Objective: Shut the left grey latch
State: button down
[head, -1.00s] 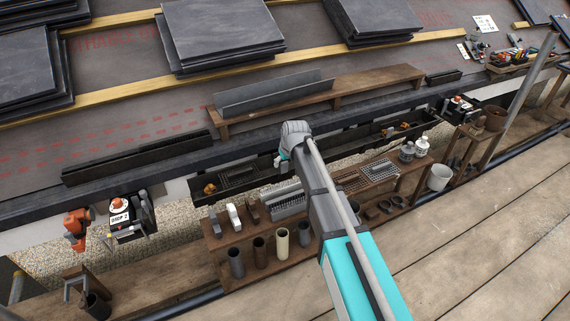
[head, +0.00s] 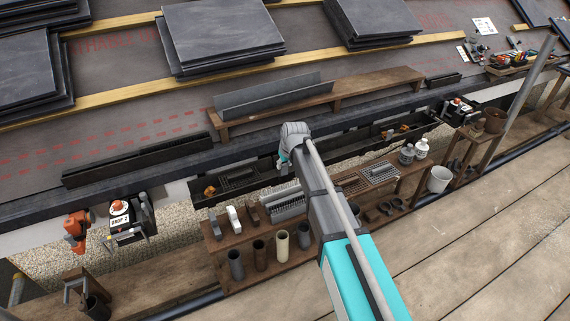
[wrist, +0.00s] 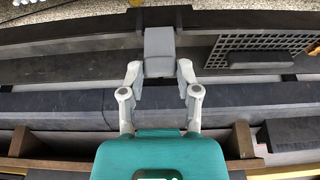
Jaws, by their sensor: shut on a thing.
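In the wrist view a plain grey block, which looks like the left grey latch (wrist: 160,46), sits between the fingertips of my gripper (wrist: 160,78). The fingers are closed against its two sides, near its lower end. The latch lies across the dark gutter (wrist: 60,68). In the head view my gripper (head: 284,163) is over the gutter (head: 335,147), largely hidden behind my own wrist. The latch cannot be made out there, and how far it is turned is not clear.
Black mesh (wrist: 262,42) lies in the gutter to the right of the latch. A wooden shelf (head: 212,240) with tubes and metal parts stands below the gutter. A wooden stand (head: 350,87) with a grey profile is above it.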

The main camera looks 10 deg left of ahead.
jog(key=shift+w+a+r+g+h+p, duration=0.1)
jog(key=shift+w+a+g+h+p, duration=0.35)
jog(key=shift+w+g, duration=0.2)
jog(key=shift+w+a+f+g+h+b, duration=0.25)
jog(key=shift+w+g+h+b, duration=0.15)
jog(key=shift+g+h, duration=0.45)
jog(key=shift+w+a+f+g+h+b, duration=0.35)
jog(key=shift+g+h+b, duration=0.15)
jog(key=shift+g, duration=0.55)
jog(key=shift+w+a+f+g+h+b, duration=0.2)
jog(key=shift+w+g+h+b, duration=0.15)
jog(key=shift+g+h, duration=0.5)
jog(key=shift+c, duration=1.6)
grip_release()
jog(key=shift+s+d+r+y, duration=0.1)
jog(key=shift+y, duration=0.15)
